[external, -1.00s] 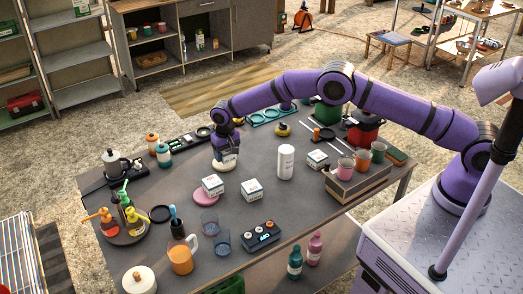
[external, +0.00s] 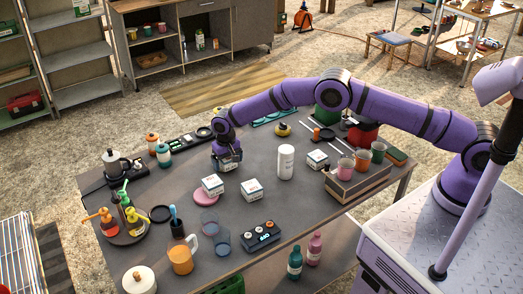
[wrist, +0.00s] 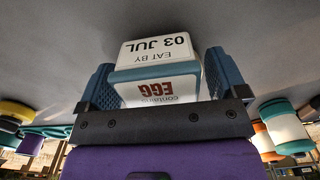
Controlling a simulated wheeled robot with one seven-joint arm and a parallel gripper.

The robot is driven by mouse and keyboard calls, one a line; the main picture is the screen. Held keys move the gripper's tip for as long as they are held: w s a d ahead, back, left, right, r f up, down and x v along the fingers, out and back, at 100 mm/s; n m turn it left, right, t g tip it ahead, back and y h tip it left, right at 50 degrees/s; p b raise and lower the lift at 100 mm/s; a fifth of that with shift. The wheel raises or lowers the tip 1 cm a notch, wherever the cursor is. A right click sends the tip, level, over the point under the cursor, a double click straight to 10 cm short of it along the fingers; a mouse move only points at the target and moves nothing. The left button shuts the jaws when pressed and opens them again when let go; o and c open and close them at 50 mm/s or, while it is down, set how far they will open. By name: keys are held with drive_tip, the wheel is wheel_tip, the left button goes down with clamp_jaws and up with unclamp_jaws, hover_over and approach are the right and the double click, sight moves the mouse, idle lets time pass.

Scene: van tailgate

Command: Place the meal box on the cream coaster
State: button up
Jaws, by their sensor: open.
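A small white and teal meal box (wrist: 155,62) sits between the fingers of my gripper (wrist: 160,68) in the wrist view. Its labels read "EAT BY 03 JUL" and "contains EGG". A narrow gap shows on each side, so the fingers stand open around it. In the external view my gripper (external: 228,161) is low over the table's far left part, and the box (external: 231,167) shows only partly under it. The cream coaster cannot be made out now; my gripper and the box cover the place where a pale disc showed earlier.
Similar boxes stand near, one (external: 212,185) by a pink coaster (external: 206,198), one (external: 252,190) to its right. A white canister (external: 286,162) and a wooden crate (external: 345,190) with cups stand further right. A turntable with bottles (external: 124,234) is at the left.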

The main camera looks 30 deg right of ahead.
wheel_tip(320, 180, up, 12)
drive_tip(key=shift+r, duration=0.15)
idle(0.4)
drive_tip(key=s+d+r+t, duration=0.1)
drive_tip(key=d+r, duration=0.6)
drive_tip(key=r, duration=0.3)
drive_tip(key=d+r, duration=0.7)
drive_tip(key=r, duration=0.3)
drive_tip(key=s+d+r+t, duration=0.1)
drive_tip(key=s+d+r, duration=1)
drive_tip(key=d+r, duration=0.35)
drive_tip(key=s+d+r+t, duration=0.2)
drive_tip(key=s+d+r, duration=0.2)
drive_tip(key=s+d, duration=1.05)
drive_tip(key=s+d+f, duration=0.2)
drive_tip(key=s, duration=0.8)
drive_tip(key=s+d+f+t, duration=0.1)
drive_tip(key=s+d+f, duration=0.2)
drive_tip(key=s, duration=0.7)
drive_tip(key=shift+s+f, duration=0.25)
drive_tip(key=shift+s, duration=0.05)
